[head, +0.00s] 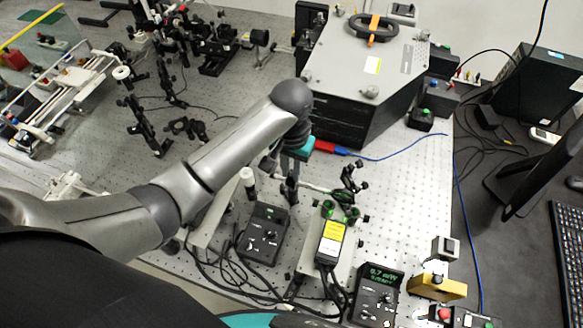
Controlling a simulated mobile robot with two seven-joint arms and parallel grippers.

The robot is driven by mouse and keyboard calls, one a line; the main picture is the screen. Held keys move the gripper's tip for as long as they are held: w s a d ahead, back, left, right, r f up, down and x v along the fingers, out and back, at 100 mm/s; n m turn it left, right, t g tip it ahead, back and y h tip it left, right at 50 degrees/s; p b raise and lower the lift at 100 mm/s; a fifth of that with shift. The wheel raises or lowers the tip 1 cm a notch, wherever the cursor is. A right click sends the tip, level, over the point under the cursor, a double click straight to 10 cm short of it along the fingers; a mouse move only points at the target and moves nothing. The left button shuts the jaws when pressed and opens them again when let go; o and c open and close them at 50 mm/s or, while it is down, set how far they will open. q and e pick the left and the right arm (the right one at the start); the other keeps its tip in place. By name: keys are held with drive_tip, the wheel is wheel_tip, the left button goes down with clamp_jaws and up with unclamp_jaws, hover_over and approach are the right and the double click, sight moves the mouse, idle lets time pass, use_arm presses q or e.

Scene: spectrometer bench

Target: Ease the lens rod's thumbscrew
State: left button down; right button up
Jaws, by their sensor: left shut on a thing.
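My left gripper (292,165) reaches in from the left and points down at a dark lens post (289,192) in front of the large grey-topped box. The gripper is shut at the upper part of this post, where the thumbscrew would be. The thumbscrew itself is hidden by the gripper and too small to make out. The post looks upright. My right gripper is not in view.
The big spectrometer box (345,75) stands just behind the gripper, with a red connector (330,147) and blue cable beside it. A dark mount (348,180) with green knobs stands close right. Black control boxes (264,233) and cables lie in front.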

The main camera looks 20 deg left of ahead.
sight(291, 174)
use_arm(q)
drive_tip(key=shift+w, duration=0.1)
drive_tip(key=c, duration=0.8)
unclamp_jaws()
wheel_tip(291, 174, up, 15)
drive_tip(key=shift+r, duration=0.15)
idle(0.4)
